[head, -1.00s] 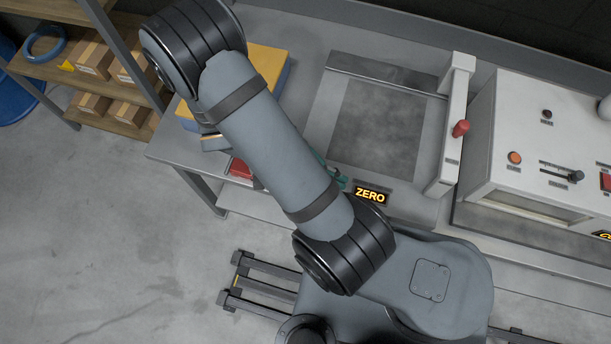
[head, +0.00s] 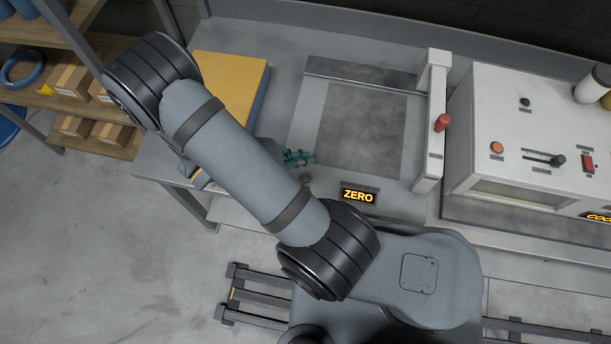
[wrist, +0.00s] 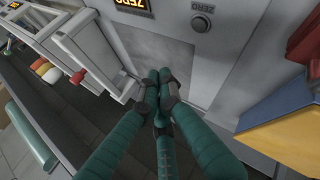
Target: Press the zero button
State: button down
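The zero button is a small dark round knob (head: 305,179) on the front strip of the bench, left of the lit ZERO display (head: 359,196). In the wrist view the button (wrist: 200,23) is at the top, beside an upside-down ZERO label, and the display (wrist: 133,5) is at the top edge. My gripper (head: 298,157) has green fingers, partly hidden behind my arm in the head view, and appears just beyond the button. In the wrist view the fingertips of my gripper (wrist: 161,84) are together, with nothing seen between them, apart from the button.
A grey plate (head: 362,130) lies behind the display. An upright frame with a red knob (head: 442,122) stands to its right, then a white control box (head: 530,130). A yellow-topped blue block (head: 232,85) lies to the left. Shelves with boxes (head: 75,85) stand further left.

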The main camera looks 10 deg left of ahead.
notch_tip(320, 180, down, 7)
jog(key=b, duration=0.4)
jog(key=shift+f+b, duration=0.7)
jog(key=shift+b, duration=0.05)
jog(key=shift+f, duration=0.1)
dwell(0.8)
jog(key=shift+f+b, duration=0.35)
jog(key=shift+b, duration=0.4)
jog(key=shift+f+b, duration=0.3)
jog(key=shift+b, duration=0.3)
dwell(0.4)
jog(key=shift+r, duration=0.15)
jog(key=shift+r+p, duration=0.3)
jog(key=shift+r, duration=0.35)
